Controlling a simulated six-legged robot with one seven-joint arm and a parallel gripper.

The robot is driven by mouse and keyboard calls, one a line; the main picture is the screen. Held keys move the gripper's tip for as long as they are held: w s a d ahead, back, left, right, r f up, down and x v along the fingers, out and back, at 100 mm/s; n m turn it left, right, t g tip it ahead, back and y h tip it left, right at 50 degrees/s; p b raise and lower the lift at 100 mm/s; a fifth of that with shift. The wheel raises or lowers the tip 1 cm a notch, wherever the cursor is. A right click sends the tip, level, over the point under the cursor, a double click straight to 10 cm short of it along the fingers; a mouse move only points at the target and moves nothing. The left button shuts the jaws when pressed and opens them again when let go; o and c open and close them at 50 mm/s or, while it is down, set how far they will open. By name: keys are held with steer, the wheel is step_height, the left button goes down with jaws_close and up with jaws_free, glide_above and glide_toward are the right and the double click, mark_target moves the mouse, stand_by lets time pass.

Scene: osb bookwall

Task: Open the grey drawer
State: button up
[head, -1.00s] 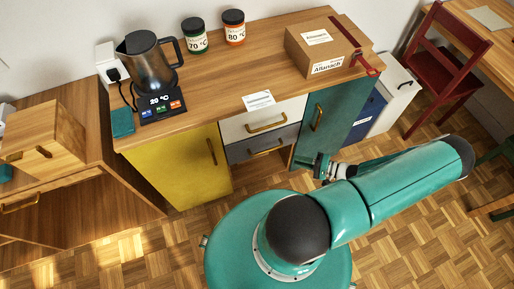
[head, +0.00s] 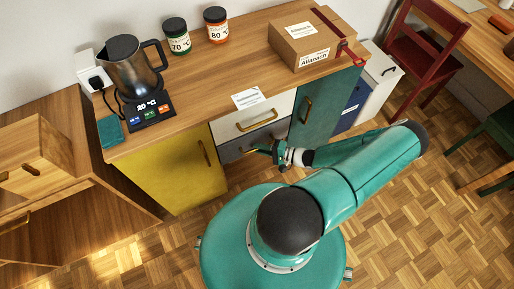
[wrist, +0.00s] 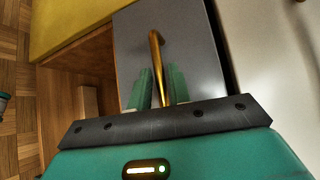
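The grey drawer (head: 232,151) is under the white drawer in the wooden desk, and its front looks shut. Its brass handle is partly hidden behind my gripper in the head view. My gripper (head: 265,149) is at the drawer's front. In the wrist view the grey front (wrist: 197,45) fills the upper middle, and the brass handle (wrist: 155,50) runs down between the two green fingers of my gripper (wrist: 161,75). The fingers are apart, one on each side of the handle, with a gap visible on the left. I cannot tell if the right finger touches the handle.
The white drawer (head: 283,105) is just above. A yellow door (head: 175,175) is to the left and a teal door (head: 325,100) to the right. An open wooden compartment (wrist: 65,95) lies beneath the drawer. A kettle, jars and a box stand on the desktop.

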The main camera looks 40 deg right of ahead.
steer(key=shift+x, duration=0.8)
jaws_close()
steer(key=shift+s, duration=0.15)
